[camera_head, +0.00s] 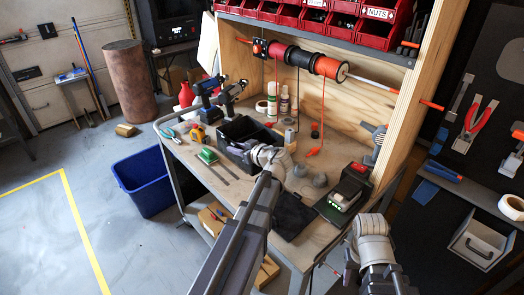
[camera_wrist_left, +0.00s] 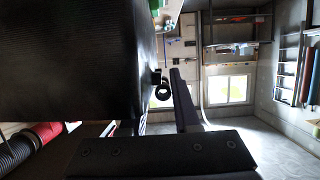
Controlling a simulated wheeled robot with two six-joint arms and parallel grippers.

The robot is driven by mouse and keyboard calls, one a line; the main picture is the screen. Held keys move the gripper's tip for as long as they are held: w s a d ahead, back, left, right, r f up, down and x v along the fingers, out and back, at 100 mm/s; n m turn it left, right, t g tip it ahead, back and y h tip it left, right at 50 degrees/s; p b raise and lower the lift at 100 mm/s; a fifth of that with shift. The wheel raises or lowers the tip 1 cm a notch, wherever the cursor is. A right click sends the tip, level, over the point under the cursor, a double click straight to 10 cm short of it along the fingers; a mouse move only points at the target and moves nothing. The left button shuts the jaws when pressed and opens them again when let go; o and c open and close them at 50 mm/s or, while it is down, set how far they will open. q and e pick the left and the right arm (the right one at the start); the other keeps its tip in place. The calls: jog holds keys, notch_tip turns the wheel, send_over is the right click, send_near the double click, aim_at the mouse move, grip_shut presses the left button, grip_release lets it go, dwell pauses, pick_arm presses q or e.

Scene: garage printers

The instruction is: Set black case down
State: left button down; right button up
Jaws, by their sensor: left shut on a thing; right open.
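The black case (camera_head: 240,132) is an open-topped dark box at the middle of the workbench (camera_head: 222,188). My left gripper (camera_head: 253,148) is at the near right side of the case and shut on it. My forearm and pale wrist hide part of its near side. In the left wrist view the case (camera_wrist_left: 70,60) fills the left, close to the dark gripper fingers (camera_wrist_left: 180,105). I cannot tell whether its bottom touches the bench. My right gripper (camera_head: 352,268) is low at the right, in front of the bench, open and apart from the case.
Drills (camera_head: 222,92) stand behind the case, with bottles and spools to its right. A black flat panel (camera_head: 293,213) and a dark box with a red button (camera_head: 350,185) occupy the right. A blue bin (camera_head: 145,180) stands on the floor.

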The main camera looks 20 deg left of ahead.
pick_arm(q)
jog(key=shift+f+b, duration=0.35)
jog(key=shift+b, duration=0.05)
notch_tip(320, 180, down, 6)
jog(key=b, duration=0.5)
jog(key=shift+r+b, duration=0.2)
jog(key=shift+b, duration=0.1)
notch_tip(320, 180, down, 4)
jog(key=b, duration=0.4)
jog(key=shift+r, duration=0.15)
jog(key=c, duration=0.6)
grip_release()
jog(key=shift+c, duration=0.2)
